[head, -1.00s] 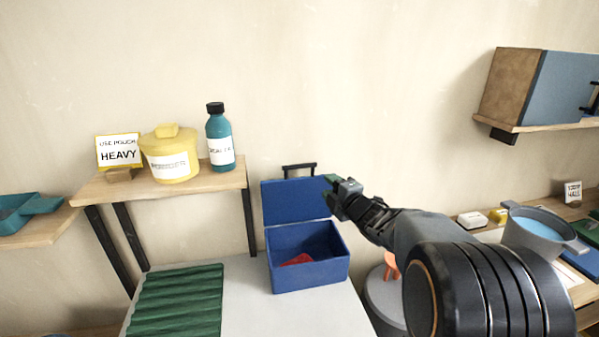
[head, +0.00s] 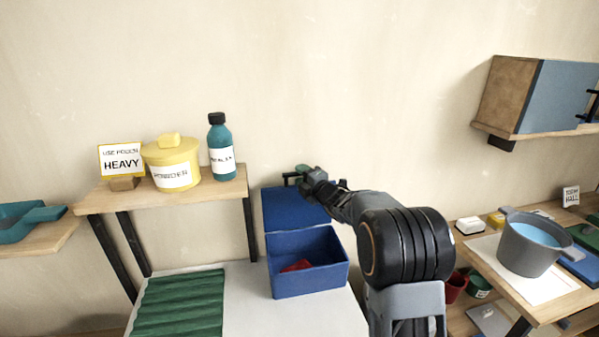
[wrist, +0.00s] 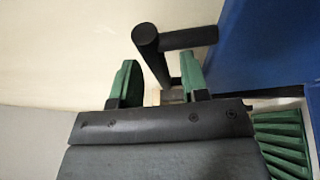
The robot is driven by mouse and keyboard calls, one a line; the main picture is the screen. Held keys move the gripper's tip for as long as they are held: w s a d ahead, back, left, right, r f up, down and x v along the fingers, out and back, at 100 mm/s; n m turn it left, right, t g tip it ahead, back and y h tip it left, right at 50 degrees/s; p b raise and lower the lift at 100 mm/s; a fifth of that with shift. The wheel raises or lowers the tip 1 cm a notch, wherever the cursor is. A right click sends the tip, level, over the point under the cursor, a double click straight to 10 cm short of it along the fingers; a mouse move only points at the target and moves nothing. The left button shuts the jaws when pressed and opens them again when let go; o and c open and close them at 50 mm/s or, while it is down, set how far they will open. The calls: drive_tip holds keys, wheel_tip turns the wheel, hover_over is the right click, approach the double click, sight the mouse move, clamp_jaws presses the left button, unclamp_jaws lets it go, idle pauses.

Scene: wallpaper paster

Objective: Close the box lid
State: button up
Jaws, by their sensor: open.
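The blue box (head: 310,277) stands on the white table top with its lid (head: 283,210) raised upright at the back. A black handle (head: 287,180) sits at the lid's top edge. My gripper (head: 305,174) is at that top edge, by the handle's right part. In the wrist view my gripper (wrist: 160,82) has its two green fingers spread apart. The black handle (wrist: 148,45) reaches between the fingers there, and I cannot tell whether it touches them. The blue lid (wrist: 268,45) fills the right side. A red item (head: 297,266) lies inside the box.
A green ribbed mat (head: 180,303) lies left of the box. A wooden shelf (head: 215,190) holds a yellow powder pot (head: 172,155) and a teal bottle (head: 221,150). A grey bucket (head: 530,248) stands on the right-hand table. The wall is close behind the lid.

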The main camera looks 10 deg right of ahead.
drive_tip(key=shift+w+a, duration=0.25)
drive_tip(key=shift+w, duration=0.4)
clamp_jaws()
